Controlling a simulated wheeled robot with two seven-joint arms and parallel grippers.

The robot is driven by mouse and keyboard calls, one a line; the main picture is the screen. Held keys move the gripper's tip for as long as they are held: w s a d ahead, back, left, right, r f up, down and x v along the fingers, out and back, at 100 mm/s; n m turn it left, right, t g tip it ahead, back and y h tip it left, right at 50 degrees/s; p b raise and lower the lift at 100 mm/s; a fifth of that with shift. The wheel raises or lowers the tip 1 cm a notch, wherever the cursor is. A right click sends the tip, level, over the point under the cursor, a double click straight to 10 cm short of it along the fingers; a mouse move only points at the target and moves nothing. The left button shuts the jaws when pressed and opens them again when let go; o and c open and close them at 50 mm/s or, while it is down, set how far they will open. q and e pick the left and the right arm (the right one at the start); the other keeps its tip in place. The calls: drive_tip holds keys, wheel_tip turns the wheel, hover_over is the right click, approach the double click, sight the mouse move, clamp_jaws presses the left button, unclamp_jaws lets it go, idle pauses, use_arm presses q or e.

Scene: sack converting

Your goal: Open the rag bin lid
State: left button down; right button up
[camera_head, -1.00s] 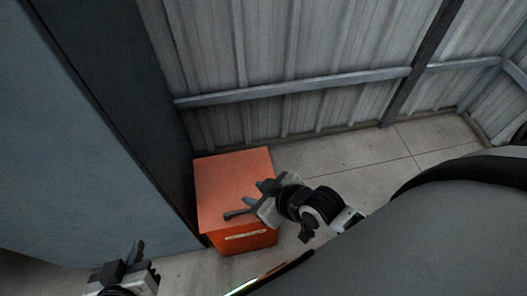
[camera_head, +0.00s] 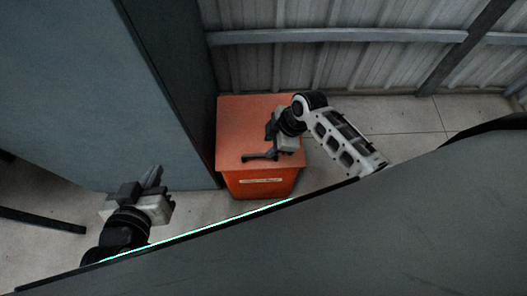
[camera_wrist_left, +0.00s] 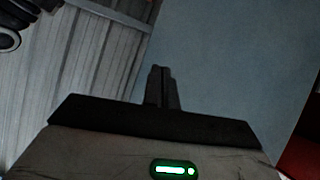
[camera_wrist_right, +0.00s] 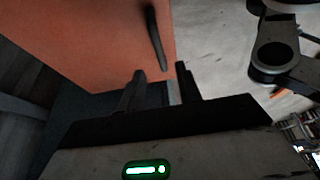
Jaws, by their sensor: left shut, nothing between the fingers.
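The orange rag bin (camera_head: 260,185) stands on the floor beside the tall grey cabinet, its flat orange lid (camera_head: 240,118) lying closed. A dark bar handle (camera_head: 258,157) is near the lid's front edge. It also shows in the right wrist view (camera_wrist_right: 155,38), just beyond the fingertips. My right gripper (camera_head: 269,134) is over the right part of the lid, close to the handle. Its fingers (camera_wrist_right: 160,85) are apart and nothing is between them. My left gripper (camera_head: 154,176) is shut and empty, left of the bin in front of the cabinet; its fingers (camera_wrist_left: 162,72) touch each other.
The tall grey cabinet (camera_head: 110,80) stands directly left of the bin. A corrugated metal wall (camera_head: 340,65) with a horizontal rail is behind it. Tiled floor (camera_head: 410,115) is clear to the right. A dark bar (camera_head: 42,220) shows at the lower left.

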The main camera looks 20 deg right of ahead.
sight(261, 155)
drive_tip(key=b+x, duration=0.1)
drive_tip(key=x, duration=0.4)
drive_tip(key=shift+w+a+f, duration=0.1)
drive_tip(key=shift+a+f, duration=0.05)
drive_tip(key=shift+f, duration=0.2)
clamp_jaws()
